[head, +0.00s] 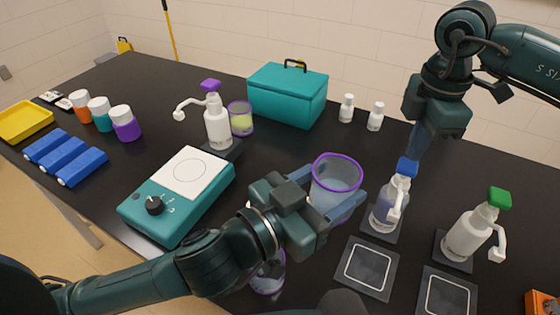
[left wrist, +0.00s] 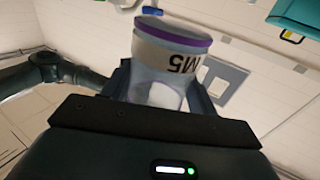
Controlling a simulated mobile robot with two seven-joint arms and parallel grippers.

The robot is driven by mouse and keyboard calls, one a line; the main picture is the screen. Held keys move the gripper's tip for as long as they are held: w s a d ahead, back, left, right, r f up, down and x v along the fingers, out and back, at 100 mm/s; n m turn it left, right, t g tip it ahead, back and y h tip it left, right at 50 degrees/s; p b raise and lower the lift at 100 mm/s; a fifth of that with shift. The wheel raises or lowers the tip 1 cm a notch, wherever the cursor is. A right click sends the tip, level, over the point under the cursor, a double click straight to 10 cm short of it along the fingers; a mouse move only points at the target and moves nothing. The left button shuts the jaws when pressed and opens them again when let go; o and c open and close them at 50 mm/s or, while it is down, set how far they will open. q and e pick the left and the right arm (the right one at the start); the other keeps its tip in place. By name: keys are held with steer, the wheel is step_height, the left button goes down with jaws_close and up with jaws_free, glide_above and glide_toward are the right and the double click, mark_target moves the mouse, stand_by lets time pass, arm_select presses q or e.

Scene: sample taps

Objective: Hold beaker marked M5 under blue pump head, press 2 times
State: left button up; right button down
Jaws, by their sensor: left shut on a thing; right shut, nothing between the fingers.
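The beaker (head: 336,173), clear with a purple rim, is held upright or nearly so by my left gripper (head: 332,190). In the left wrist view the beaker (left wrist: 165,88) shows its M5 label between the fingers, upside down. The blue pump head (head: 406,167) tops a clear bottle (head: 386,208) with bluish contents and a white spout, standing on a dark square. The beaker is to the left of this bottle, not under the spout. My right gripper (head: 414,152) is shut and empty, pointing down just above the blue pump head; I cannot tell whether it touches.
A green-headed pump bottle (head: 467,232) stands right, a purple-headed one (head: 217,125) back left. Two outlined pads (head: 369,268) (head: 447,296) lie in front. A teal hotplate (head: 165,218), another beaker (head: 268,282) and a teal box (head: 288,95) are nearby.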

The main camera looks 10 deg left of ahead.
arm_select(q)
steer(key=s+d+f+m+g+h, duration=0.5)
steer(key=s+d+f+g, duration=0.2)
steer(key=s+f, duration=0.35)
steer(key=w+d, duration=0.3)
steer(key=w, duration=0.8)
steer(key=shift+w+r, duration=0.15)
steer(key=shift+w, duration=0.15)
arm_select(e)
steer(key=shift+f, duration=0.3)
stand_by(0.7)
steer(key=shift+f, duration=0.4)
